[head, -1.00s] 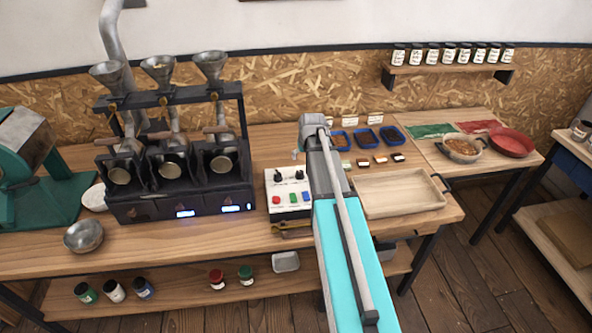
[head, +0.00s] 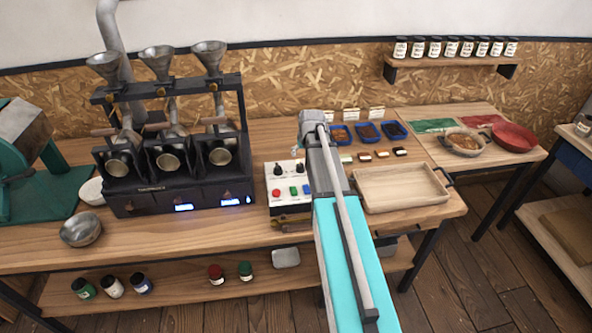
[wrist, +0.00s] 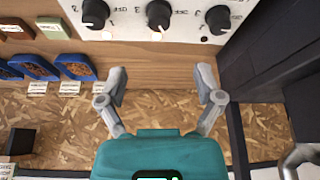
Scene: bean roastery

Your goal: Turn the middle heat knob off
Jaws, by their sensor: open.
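The white control box (head: 289,182) stands on the bench and has black knobs along its top. In the wrist view three knobs show: the middle heat knob (wrist: 159,14), one to its left (wrist: 95,13) and one to its right (wrist: 218,18). In the head view my arm hides the box's right side, and my fingertips cannot be made out.
The roaster (head: 176,170) with funnels stands left. The chipboard wall (wrist: 70,125) stands behind.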

